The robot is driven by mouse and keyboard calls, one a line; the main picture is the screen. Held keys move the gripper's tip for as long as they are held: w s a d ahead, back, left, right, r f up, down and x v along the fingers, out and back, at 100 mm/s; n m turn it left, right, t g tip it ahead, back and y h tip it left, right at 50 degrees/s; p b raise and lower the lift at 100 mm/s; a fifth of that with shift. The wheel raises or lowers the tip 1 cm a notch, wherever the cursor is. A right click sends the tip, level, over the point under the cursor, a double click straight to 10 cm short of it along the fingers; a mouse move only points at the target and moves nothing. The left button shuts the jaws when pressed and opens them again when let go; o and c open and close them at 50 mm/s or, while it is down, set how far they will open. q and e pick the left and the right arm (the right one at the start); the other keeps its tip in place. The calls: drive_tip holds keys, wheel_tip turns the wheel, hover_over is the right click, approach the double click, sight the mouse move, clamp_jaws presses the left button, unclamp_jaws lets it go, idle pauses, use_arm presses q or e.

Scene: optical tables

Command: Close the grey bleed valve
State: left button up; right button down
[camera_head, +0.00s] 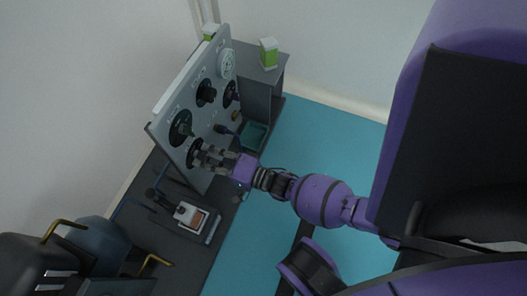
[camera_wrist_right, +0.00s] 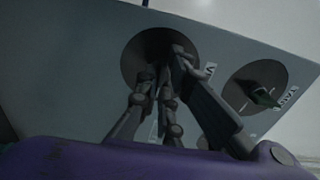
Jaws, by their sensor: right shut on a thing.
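The grey panel (camera_head: 165,127) stands tilted on the bench and carries several round dark dials with knobs. My right gripper (camera_head: 203,156) is at the panel's lowest dial. In the right wrist view its fingers (camera_wrist_right: 176,68) are shut on a dark grey knob, which I take to be the bleed valve (camera_wrist_right: 157,42), in the middle of a round dark plate. The fingers hide most of the knob, so its angle cannot be read. My left gripper is not in view.
A green and white carton (camera_head: 268,52) stands behind.

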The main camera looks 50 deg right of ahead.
drive_tip(key=shift+n+p, duration=0.85)
drive_tip(key=shift+n, duration=7.95)
drive_tip(key=c, duration=1.9)
unclamp_jaws()
drive_tip(key=shift+d, duration=0.1)
